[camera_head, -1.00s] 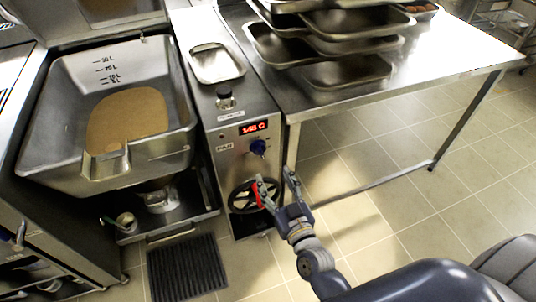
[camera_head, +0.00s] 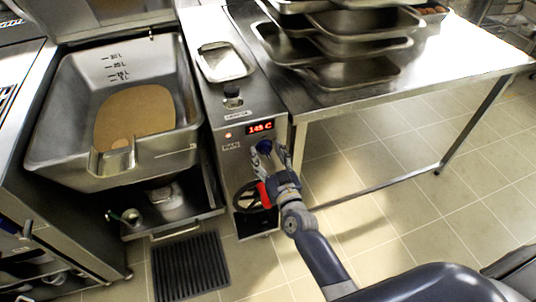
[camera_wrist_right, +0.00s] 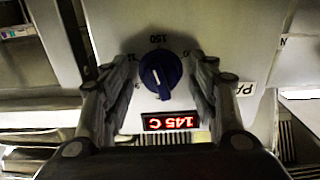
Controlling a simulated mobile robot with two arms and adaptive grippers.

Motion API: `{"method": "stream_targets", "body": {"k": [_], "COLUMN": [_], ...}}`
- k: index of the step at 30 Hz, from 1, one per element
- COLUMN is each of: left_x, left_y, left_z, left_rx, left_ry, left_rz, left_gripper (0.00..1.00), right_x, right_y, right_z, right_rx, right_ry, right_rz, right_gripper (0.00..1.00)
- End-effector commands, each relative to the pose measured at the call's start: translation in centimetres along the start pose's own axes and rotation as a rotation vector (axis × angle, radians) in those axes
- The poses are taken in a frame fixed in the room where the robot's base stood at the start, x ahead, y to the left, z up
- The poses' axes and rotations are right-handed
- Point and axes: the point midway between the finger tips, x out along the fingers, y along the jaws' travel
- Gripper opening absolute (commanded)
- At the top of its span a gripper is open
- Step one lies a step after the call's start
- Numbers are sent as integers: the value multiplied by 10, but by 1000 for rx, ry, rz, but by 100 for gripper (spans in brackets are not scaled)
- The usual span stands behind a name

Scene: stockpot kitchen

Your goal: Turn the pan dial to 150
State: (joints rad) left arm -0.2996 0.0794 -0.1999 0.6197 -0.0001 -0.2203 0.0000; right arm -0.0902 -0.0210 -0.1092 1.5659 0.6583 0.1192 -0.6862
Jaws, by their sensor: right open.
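The blue pan dial (camera_wrist_right: 161,74) is on the front panel of the control column, and in the right wrist view it sits between the two fingers of my right gripper (camera_wrist_right: 160,85). The fingers are open on either side of it, with gaps visible. A "150" mark shows on the panel at the dial. The red display (camera_wrist_right: 170,122) appears upside down in the wrist view and seems to read 145 C; it also shows in the head view (camera_head: 260,127). In the head view my right gripper (camera_head: 266,158) is at the dial (camera_head: 265,146) and partly covers it. My left gripper is not in view.
A black handwheel (camera_head: 246,197) is below the dial, partly behind my right arm. The tilting pan (camera_head: 62,100) with brown contents stands to the left. A steel table (camera_head: 425,75) with stacked trays (camera_head: 350,75) stands to the right. The floor beneath it is mostly clear.

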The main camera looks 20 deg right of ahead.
Motion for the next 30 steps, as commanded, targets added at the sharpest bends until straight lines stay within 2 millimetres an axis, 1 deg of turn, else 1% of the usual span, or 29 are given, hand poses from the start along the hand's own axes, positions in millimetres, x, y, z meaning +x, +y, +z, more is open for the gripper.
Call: {"method": "stream_targets", "body": {"k": [1, 2, 3, 5, 6, 7, 14, 21, 24, 30], "left_x": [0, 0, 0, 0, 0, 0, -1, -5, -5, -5], "left_y": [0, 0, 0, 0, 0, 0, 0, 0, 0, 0], "left_z": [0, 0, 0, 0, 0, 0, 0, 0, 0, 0], "left_rx": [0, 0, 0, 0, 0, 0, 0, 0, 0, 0], "left_ry": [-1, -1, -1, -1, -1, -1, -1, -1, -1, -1], "left_rz": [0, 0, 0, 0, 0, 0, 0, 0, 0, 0], "left_gripper": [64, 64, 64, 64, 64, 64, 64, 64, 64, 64], "right_x": [0, 0, 0, 0, 0, 0, 0, 0, 0, 0], "right_y": [0, 0, 0, 0, 0, 0, 0, 0, 0, 0], "right_z": [0, 0, 0, 0, 0, 0, 0, -1, 0, 0], "right_rx": [0, 0, 0, 0, 0, 0, 32, 213, 261, 275], "right_ry": [0, 0, 0, 0, 0, 0, 0, 1, 1, 1], "right_rz": [0, 0, 0, 0, 0, 0, 0, 0, 1, 1], "right_gripper": [51, 45, 36, 22, 13, 9, 9, 9, 9, 9]}}
